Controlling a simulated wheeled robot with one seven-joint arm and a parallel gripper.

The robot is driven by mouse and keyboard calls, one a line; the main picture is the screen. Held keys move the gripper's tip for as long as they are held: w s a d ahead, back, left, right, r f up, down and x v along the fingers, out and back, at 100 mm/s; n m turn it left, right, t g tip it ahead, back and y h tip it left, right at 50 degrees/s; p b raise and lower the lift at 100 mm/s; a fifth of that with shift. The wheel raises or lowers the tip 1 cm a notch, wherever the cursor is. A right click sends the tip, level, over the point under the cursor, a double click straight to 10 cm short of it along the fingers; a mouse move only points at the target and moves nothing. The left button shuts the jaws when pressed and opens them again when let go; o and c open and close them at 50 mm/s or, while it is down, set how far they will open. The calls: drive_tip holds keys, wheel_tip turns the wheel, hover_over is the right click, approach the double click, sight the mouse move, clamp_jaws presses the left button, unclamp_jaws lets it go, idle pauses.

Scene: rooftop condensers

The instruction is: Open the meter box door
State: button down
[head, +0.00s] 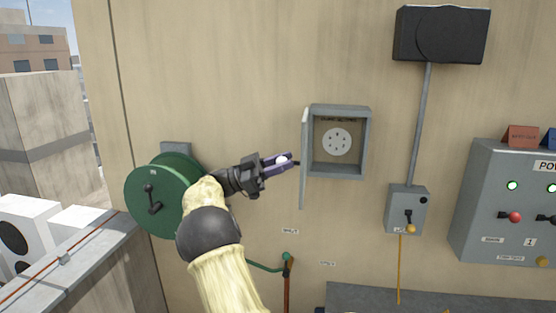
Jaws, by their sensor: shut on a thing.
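The grey meter box (366,140) is mounted on the beige wall, with a round pale socket-like face (337,142) visible inside it. Its door (304,180) is hinged on the left and stands open, seen nearly edge-on and sticking out from the wall. My gripper (292,161) reaches in from the left, at the outer side of the door. It is shut on the door handle (298,163), a small dark part mostly hidden by the fingers.
A green hose reel (150,190) is on the wall at left, behind my arm. A grey switch box (408,209) with a conduit up to a black box (440,35) is at right. A power panel (505,205) stands far right. A grey surface (360,297) lies below.

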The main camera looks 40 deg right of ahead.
idle(0.3)
drive_tip(key=c, duration=1.1)
unclamp_jaws()
drive_tip(key=shift+c, duration=0.2)
drive_tip(key=shift+w, duration=0.1)
drive_tip(key=shift+w+a+f+b, duration=0.2)
drive_tip(key=shift+a+f+b, duration=0.1)
drive_tip(key=shift+f+b, duration=0.05)
drive_tip(key=b+v, duration=0.2)
drive_tip(key=v, duration=1.4)
drive_tip(key=shift+a+b, duration=0.4)
drive_tip(key=shift+w, duration=0.1)
